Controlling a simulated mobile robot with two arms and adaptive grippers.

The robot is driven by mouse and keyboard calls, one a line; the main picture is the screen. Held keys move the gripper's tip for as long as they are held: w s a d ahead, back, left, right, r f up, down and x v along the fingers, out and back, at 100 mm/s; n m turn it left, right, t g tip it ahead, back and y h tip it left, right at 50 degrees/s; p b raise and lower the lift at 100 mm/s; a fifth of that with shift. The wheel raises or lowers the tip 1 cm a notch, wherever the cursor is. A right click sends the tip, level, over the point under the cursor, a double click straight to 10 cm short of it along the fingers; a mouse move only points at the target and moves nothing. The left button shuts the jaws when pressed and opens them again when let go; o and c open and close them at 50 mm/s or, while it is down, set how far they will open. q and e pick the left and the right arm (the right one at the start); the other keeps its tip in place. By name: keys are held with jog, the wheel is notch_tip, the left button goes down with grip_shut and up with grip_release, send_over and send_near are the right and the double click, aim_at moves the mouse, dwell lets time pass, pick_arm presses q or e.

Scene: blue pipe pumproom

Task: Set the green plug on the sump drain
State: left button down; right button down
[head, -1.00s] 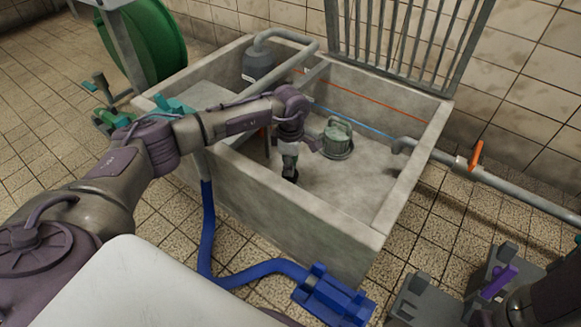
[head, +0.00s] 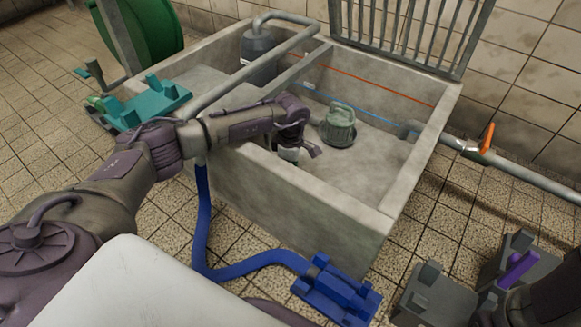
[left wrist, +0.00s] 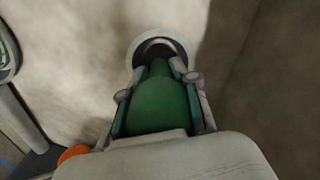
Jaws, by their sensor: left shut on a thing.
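My left gripper (head: 288,156) reaches down inside the concrete sump (head: 290,192), close to its front wall, which hides the fingertips. In the left wrist view the gripper (left wrist: 160,88) is shut on the green plug (left wrist: 163,108). Just beyond the plug's narrow end is the sump drain, a pale ring (left wrist: 178,45) around a dark hole. The plug's end overlaps the ring's near side in this view. I cannot tell whether they touch. A dark part of my right arm shows at the lower right of the head view; its fingers are not clear.
A pale green pump-like unit (head: 338,125) stands on the sump floor, right of my left gripper. A grey pipe (head: 255,78) crosses the sump's left part. A raised grate (head: 410,35) stands behind. A blue hose block (head: 335,290) lies on the floor in front.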

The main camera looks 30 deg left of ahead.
pick_arm(q)
jog(key=c, duration=0.8)
grip_release()
jog(key=shift+o, duration=0.2)
notch_tip(320, 180, up, 12)
